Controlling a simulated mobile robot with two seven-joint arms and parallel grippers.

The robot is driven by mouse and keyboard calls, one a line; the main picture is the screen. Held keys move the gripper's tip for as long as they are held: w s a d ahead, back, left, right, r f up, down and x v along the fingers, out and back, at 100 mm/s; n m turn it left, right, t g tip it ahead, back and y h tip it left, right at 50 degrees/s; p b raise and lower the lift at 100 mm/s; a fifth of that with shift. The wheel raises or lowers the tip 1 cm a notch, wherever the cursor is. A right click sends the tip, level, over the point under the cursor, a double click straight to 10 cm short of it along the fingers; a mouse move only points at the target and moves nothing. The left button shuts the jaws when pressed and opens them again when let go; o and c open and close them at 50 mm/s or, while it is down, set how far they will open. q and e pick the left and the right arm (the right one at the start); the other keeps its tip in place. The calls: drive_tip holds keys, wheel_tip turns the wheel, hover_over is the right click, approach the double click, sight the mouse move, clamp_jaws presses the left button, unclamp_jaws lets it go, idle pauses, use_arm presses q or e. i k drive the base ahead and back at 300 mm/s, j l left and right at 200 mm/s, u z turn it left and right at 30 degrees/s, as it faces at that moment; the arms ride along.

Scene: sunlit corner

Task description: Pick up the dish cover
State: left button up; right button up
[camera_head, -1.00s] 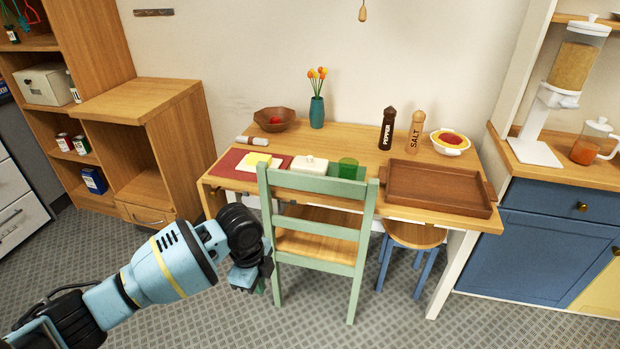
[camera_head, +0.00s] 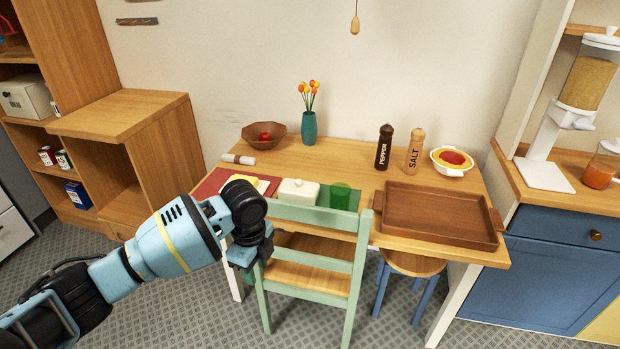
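The white dish cover (camera_head: 298,192) sits on the wooden table (camera_head: 345,157), on a dark green mat behind the green chair's back. It looks like a rounded block with a small knob on top. My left gripper (camera_head: 250,262) is in front of the table's near edge, left of the chair back and lower left of the cover, apart from it. Its fingers point down and are dark and small, so I cannot tell whether they are open. My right gripper is out of view.
The green chair (camera_head: 315,238) stands close in front of the cover. A brown tray (camera_head: 440,214) fills the table's right front.

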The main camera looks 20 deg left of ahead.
sight(297, 191)
drive_tip(key=i+l, duration=0.1)
drive_tip(key=i, duration=1.15)
drive_tip(key=i+l+u, duration=0.1)
drive_tip(key=i+u, duration=0.15)
